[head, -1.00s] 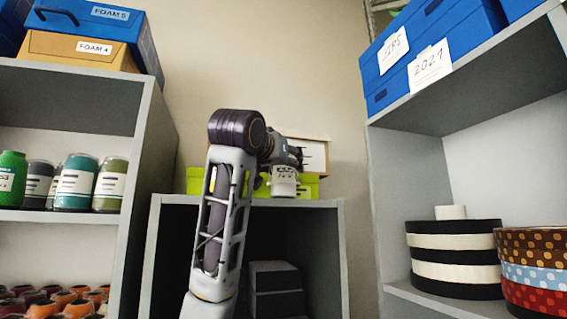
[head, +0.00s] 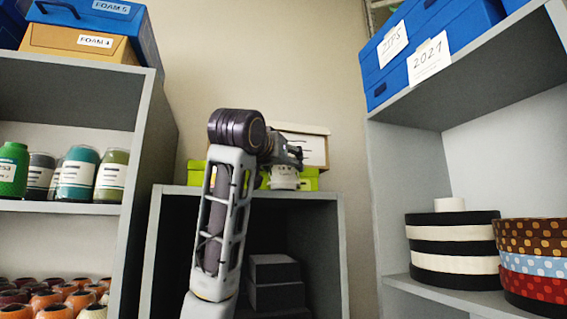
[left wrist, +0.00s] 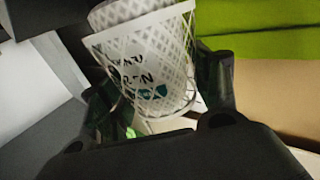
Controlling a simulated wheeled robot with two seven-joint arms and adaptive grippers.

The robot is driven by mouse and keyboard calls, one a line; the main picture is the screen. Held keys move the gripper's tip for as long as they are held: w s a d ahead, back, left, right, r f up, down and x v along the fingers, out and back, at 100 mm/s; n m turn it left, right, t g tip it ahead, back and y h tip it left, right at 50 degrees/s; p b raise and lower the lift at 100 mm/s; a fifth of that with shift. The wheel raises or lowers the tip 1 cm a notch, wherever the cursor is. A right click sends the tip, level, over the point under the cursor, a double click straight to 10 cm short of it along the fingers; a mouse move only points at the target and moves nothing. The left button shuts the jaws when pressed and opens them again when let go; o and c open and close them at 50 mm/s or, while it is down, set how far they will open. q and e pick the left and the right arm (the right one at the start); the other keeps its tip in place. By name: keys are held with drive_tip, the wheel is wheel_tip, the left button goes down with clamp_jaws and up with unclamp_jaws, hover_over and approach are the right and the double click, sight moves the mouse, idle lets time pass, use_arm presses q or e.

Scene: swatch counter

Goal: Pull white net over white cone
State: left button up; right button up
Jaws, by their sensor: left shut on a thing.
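The white cone (left wrist: 150,75) shows in the left wrist view, tilted, with dark lettering and a teal mark. The white net (left wrist: 180,38), an open diamond mesh, lies around it, with its rim crossing near the cone's upper part. My left gripper (left wrist: 155,82) has a finger on each side of the netted cone and is shut on the net; contact with the cone beneath cannot be told. In the head view a small white piece (head: 284,178) shows below my left gripper (head: 290,158), in front of a green box. My right gripper is not in view.
The grey shelf unit (head: 250,191) stands below the gripper, with the lime green box (head: 307,181) and a white box (head: 308,148) on top. A jar shelf (head: 100,208) stands left. A ribbon shelf (head: 395,150) stands right. The wall space above is free.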

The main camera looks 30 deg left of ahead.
use_arm(q)
drive_tip(key=o, duration=0.8)
drive_tip(key=shift+o, duration=0.2)
drive_tip(key=shift+s, duration=0.1)
drive_tip(key=shift+v, duration=3.7)
